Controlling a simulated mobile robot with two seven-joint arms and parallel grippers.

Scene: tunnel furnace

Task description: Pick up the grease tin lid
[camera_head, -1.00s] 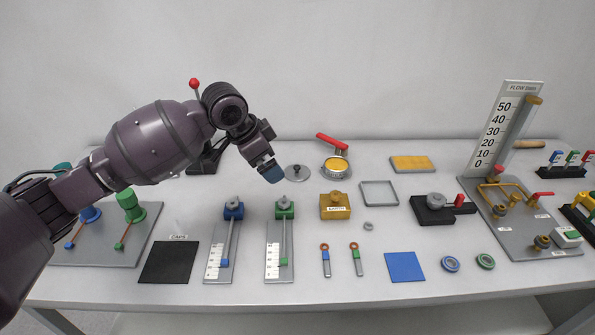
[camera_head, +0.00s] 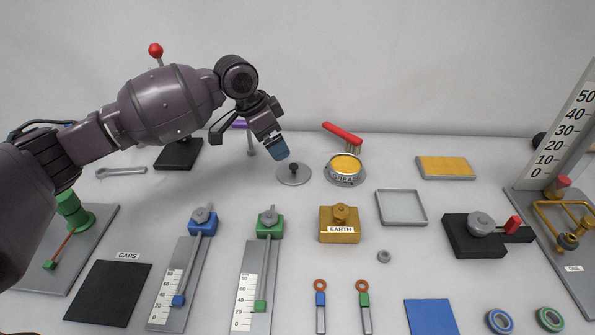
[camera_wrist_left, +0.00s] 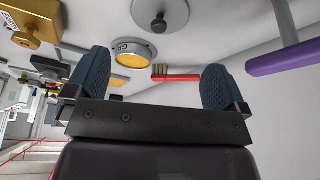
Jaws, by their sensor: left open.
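The grease tin lid (camera_head: 293,174) is a grey disc with a dark knob, flat on the bench left of the open grease tin (camera_head: 344,178). My left gripper (camera_head: 277,148) is open and empty, just above and left of the lid in the head view. One blue fingertip shows clearly there. In the left wrist view the lid (camera_wrist_left: 174,16) is at the top edge, partly cut off, beyond the two spread fingers (camera_wrist_left: 152,86). The tin (camera_wrist_left: 133,55), with yellow grease, lies between the finger directions. My right gripper is not in view.
A red-handled brush (camera_head: 343,134) lies behind the tin. A purple-handled tool (camera_wrist_left: 285,59) is near the lid. The brass EARTH block (camera_head: 338,224), green slider gauge (camera_head: 268,222) and grey tray (camera_head: 402,207) stand in front. Bare bench surrounds the lid.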

